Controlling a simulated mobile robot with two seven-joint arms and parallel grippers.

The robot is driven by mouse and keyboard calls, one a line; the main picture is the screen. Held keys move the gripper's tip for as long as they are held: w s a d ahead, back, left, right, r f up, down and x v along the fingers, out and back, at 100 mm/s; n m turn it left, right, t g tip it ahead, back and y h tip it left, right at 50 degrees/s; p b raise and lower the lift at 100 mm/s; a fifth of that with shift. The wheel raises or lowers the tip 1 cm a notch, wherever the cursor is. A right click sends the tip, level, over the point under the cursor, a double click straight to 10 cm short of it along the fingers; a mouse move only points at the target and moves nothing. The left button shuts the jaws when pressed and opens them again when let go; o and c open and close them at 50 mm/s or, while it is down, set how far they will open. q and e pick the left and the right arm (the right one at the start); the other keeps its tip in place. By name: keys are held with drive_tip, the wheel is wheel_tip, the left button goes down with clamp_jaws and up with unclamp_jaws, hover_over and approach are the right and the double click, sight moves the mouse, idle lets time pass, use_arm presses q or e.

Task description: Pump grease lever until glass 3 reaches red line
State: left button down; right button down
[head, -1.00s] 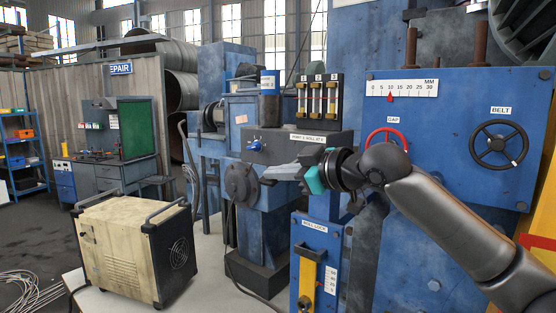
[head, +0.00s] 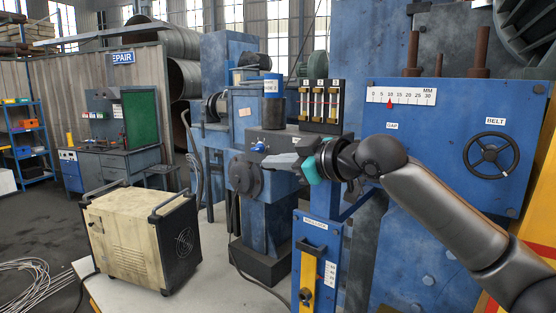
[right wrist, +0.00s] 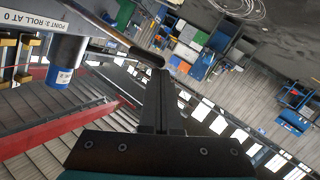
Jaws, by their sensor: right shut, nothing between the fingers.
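Three sight glasses on a black panel (head: 320,107) show in the head view, with a red line across them. Glass 3 (head: 334,106) is the rightmost; its level is too small to read. A lever with a black grip (right wrist: 147,54) shows in the right wrist view, just beyond my fingertips; contact cannot be told. My right gripper (head: 276,164) is shut and empty in front of the pump housing, also seen in the wrist view (right wrist: 160,82). My left gripper is not in view.
A beige welder-like box (head: 140,238) stands on a pale surface at lower left. A yellow-slotted blue post (head: 314,262) stands below my right gripper. A blue machine panel with a black handwheel (head: 491,155) is at right, behind my arm.

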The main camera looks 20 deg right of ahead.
drive_tip(key=b+v, duration=0.3)
drive_tip(key=v, duration=0.6)
drive_tip(key=shift+s+d, duration=0.3)
drive_tip(key=shift+f, duration=0.1)
idle(0.4)
